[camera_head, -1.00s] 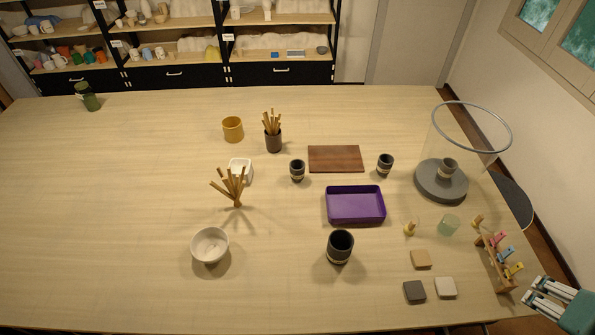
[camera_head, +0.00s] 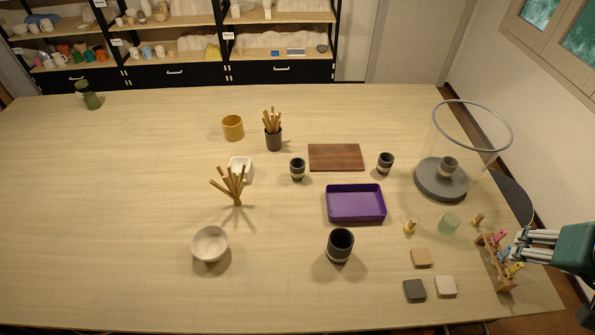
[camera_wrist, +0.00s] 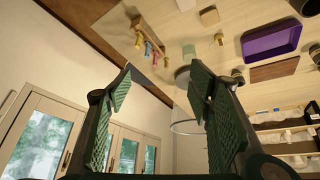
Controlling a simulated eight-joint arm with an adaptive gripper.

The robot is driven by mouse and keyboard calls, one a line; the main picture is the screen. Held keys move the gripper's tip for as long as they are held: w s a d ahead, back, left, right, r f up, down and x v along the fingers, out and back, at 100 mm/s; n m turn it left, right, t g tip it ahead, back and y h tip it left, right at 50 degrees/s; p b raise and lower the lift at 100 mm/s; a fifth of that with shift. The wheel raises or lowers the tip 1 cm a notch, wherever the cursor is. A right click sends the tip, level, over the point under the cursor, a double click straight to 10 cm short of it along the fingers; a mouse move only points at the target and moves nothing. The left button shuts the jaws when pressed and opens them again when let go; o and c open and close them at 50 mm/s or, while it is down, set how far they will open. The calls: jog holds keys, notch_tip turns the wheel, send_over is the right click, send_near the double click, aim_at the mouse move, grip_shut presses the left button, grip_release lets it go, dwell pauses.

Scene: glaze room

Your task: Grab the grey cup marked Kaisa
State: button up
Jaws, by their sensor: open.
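Several dark grey cups with a pale band stand on the table: a larger cup (camera_head: 340,246) in front of the purple tray, a small cup (camera_head: 297,169) left of the brown board, a small cup (camera_head: 385,163) right of it, and a cup (camera_head: 448,168) within the clear cylinder. No name is legible on any of them, so I cannot tell which is marked Kaisa. My gripper (camera_head: 522,243) is open and empty at the table's right edge, over or beside the peg rack, away from every cup. Its open fingers (camera_wrist: 165,90) frame the wrist view.
The clear cylinder (camera_head: 470,130) rises around a dark round base (camera_head: 441,186). The wooden rack (camera_head: 497,265) with coloured pieces is close to my gripper. A purple tray (camera_head: 356,217), brown board (camera_head: 336,158), green glass (camera_head: 449,225) and white bowl (camera_head: 210,244) also stand here. The left table is mostly clear.

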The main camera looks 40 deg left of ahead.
jog(key=w+a+n+g, duration=0.1)
jog(key=w+a+n, duration=0.1)
jog(key=w+a, duration=0.45)
jog(key=w+a+n+g, duration=0.1)
jog(key=w+a+n, duration=0.2)
jog(key=a, duration=0.7)
jog(key=n+g, duration=0.4)
jog(key=n, duration=0.7)
send_over(298, 164)
jog(key=s+d, duration=0.1)
jog(key=s, duration=0.1)
notch_tip(298, 164, down, 22)
jog(key=shift+d+h+b, duration=0.15)
jog(key=shift+h+b, duration=0.2)
jog(key=shift+h, duration=0.05)
jog(key=shift+f, duration=1.25)
jog(key=shift+w+d+f+p, duration=0.1)
jog(key=shift+f+p, duration=0.3)
jog(key=shift+f, duration=2.2)
